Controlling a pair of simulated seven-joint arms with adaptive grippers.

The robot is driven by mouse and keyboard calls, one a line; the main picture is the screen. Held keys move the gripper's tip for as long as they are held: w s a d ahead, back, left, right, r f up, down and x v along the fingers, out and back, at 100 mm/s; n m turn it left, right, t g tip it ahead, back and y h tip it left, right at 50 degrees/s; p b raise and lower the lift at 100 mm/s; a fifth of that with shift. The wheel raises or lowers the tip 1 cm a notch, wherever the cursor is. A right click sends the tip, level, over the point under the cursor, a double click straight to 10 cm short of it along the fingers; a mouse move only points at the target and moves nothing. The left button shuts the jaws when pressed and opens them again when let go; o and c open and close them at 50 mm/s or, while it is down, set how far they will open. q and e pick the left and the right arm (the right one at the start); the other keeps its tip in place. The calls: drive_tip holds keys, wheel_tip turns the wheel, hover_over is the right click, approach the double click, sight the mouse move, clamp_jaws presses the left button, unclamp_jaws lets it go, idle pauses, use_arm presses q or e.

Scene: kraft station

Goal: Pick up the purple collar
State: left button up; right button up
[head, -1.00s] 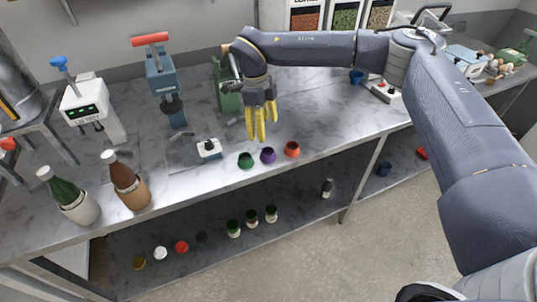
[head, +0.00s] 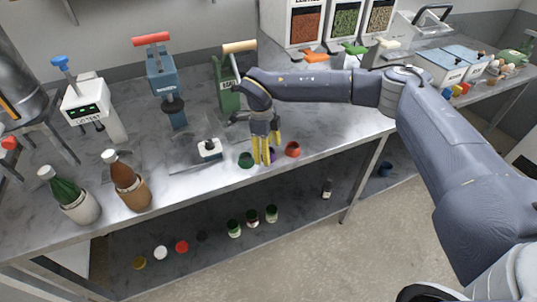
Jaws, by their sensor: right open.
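The purple collar (head: 273,155) stands on the marble counter near its front edge, between a green collar (head: 246,160) on its left and a red-orange collar (head: 292,149) on its right. My right gripper (head: 266,161) points down with its yellow fingers open at the purple collar. The fingers cover most of it, so I cannot tell whether they touch it or stand around it. My left gripper is not in view.
A small white device (head: 209,150) stands left of the collars. Two bottles (head: 70,197) (head: 128,182) stand at the front left. A green press (head: 229,95) and a blue press (head: 166,85) stand behind. A lower shelf (head: 205,265) holds jars and lids.

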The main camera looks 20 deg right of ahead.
drive_tip(key=shift+f, duration=0.25)
drive_tip(key=c, duration=1)
drive_tip(key=shift+r, duration=0.15)
